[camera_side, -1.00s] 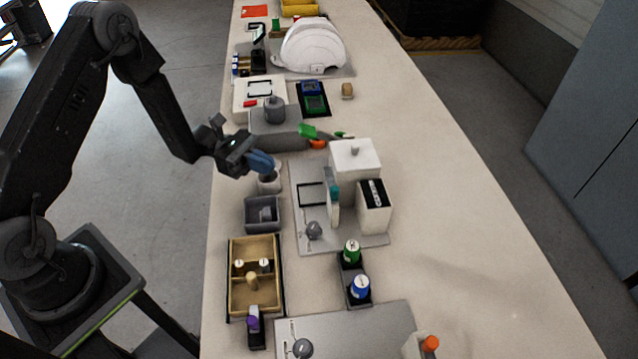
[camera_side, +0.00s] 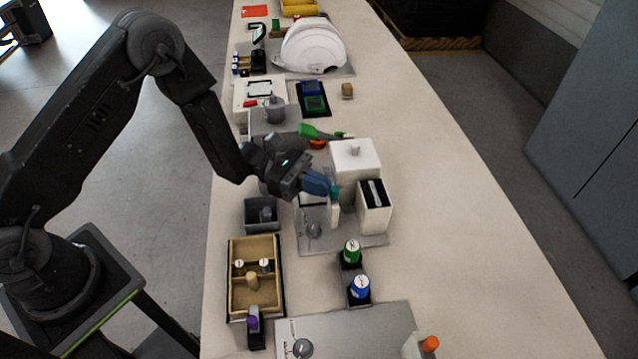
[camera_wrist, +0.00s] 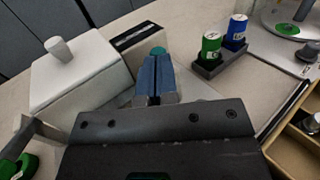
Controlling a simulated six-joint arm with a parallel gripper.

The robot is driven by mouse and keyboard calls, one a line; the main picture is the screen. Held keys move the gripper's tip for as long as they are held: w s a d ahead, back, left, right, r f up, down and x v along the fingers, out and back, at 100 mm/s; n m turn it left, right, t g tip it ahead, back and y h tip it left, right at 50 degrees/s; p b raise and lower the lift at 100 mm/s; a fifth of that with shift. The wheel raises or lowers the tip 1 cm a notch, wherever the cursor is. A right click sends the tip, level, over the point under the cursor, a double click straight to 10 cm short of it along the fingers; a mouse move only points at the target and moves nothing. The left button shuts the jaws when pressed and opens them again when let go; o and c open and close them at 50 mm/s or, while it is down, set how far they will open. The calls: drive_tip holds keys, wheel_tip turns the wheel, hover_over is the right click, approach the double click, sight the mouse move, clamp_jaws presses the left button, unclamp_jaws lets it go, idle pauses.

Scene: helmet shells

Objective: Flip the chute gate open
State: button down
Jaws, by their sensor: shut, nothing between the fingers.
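The chute gate (camera_side: 334,212) is a thin upright white plate with a teal top, standing on a grey base plate (camera_side: 372,242) beside a white box with a dark slotted top (camera_side: 375,207). My gripper (camera_side: 330,188) is shut and empty, its blue fingertips at or very near the gate's teal top; I cannot tell whether they touch. In the wrist view the shut blue fingers (camera_wrist: 155,82) point at the teal top (camera_wrist: 158,51), and they hide the rest of the gate. A larger white box with a knob (camera_side: 355,160) stands just behind.
A grey bin (camera_side: 247,213) and a wooden tray (camera_side: 232,300) lie on the left. A green bottle (camera_side: 352,252) and a blue bottle (camera_side: 360,288) stand in a dark holder in front. A green-handled tool (camera_side: 312,131) lies behind my gripper. The table's right side is clear.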

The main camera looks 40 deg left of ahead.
drive_tip(key=shift+s+d, duration=1.1)
drive_tip(key=shift+a, duration=0.1)
drive_tip(key=a, duration=0.4)
drive_tip(key=s+a, duration=0.1)
drive_tip(key=a, duration=0.4)
drive_tip(key=s+a, duration=0.1)
drive_tip(key=a, duration=0.4)
